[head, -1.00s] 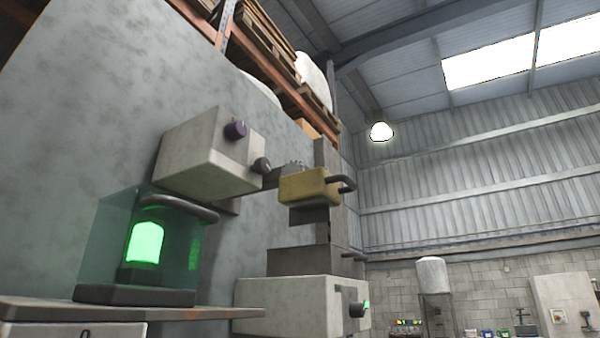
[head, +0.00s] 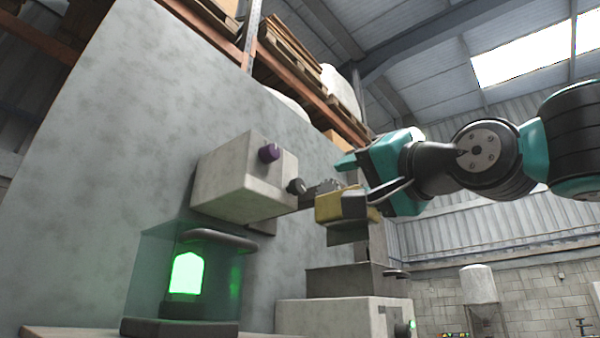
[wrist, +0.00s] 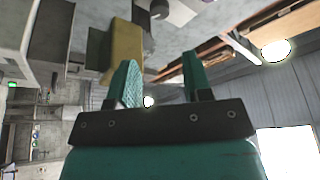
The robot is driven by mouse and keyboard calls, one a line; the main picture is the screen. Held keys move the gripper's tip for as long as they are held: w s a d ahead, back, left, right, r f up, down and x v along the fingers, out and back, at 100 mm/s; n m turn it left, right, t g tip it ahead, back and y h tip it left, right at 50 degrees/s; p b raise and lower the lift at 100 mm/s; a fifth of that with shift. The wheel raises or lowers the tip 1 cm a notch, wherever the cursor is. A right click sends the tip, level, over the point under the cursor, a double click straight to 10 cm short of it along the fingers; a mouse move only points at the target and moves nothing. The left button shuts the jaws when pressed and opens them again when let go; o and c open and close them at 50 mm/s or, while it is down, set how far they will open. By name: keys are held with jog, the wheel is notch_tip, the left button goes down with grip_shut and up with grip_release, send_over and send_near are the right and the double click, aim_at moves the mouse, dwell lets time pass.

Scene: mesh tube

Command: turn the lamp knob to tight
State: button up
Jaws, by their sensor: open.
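A green glowing lamp (head: 187,274) stands in a clear case below the box. My gripper (head: 358,165) is open, to the right of both knobs and near a yellow block. In the wrist view its two teal fingers (wrist: 160,72) are apart with nothing between them. The dark round knob shows at that view's top (wrist: 159,9).
The yellow block (head: 338,207), with a dark handle, sits close below my gripper. It is left of the fingers in the wrist view (wrist: 124,46). A lower pale box (head: 340,318) with a dark knob stands below. Open room lies to the right.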

aim_at(300, 187)
jog(key=p+x, duration=0.7)
jog(key=x, duration=0.6)
jog(key=shift+w+a+r, duration=0.25)
jog(key=shift+a, duration=0.05)
jog(key=shift+w+a+p, duration=0.25)
jog(key=shift+w+p, duration=0.05)
jog(key=shift+w, duration=0.1)
jog(key=c, duration=0.7)
